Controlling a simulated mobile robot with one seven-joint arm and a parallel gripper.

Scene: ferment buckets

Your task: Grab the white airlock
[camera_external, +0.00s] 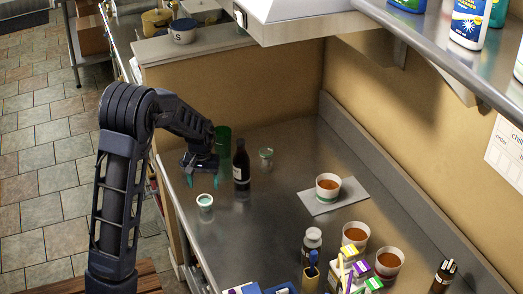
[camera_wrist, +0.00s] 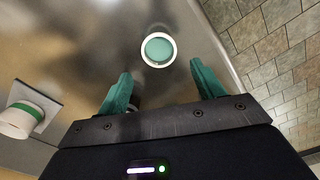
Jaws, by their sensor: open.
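A small round white piece with a teal top (camera_external: 205,201), which I take for the white airlock, stands on the steel counter near its left edge. In the wrist view the white piece (camera_wrist: 145,58) lies just ahead of my fingertips, close to the middle between them. My gripper (camera_external: 203,180) hangs over the counter by that piece, pointing down. In the wrist view my gripper (camera_wrist: 160,75) has its two teal fingers spread apart with nothing held between them.
A dark bottle (camera_external: 241,168) stands close to the right of my gripper, with a green cup (camera_external: 222,140) behind. A small pale jar (camera_external: 266,154) stands farther right. A banded cup (camera_external: 328,188) sits on a grey mat (camera_external: 346,193). Several containers crowd the front right.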

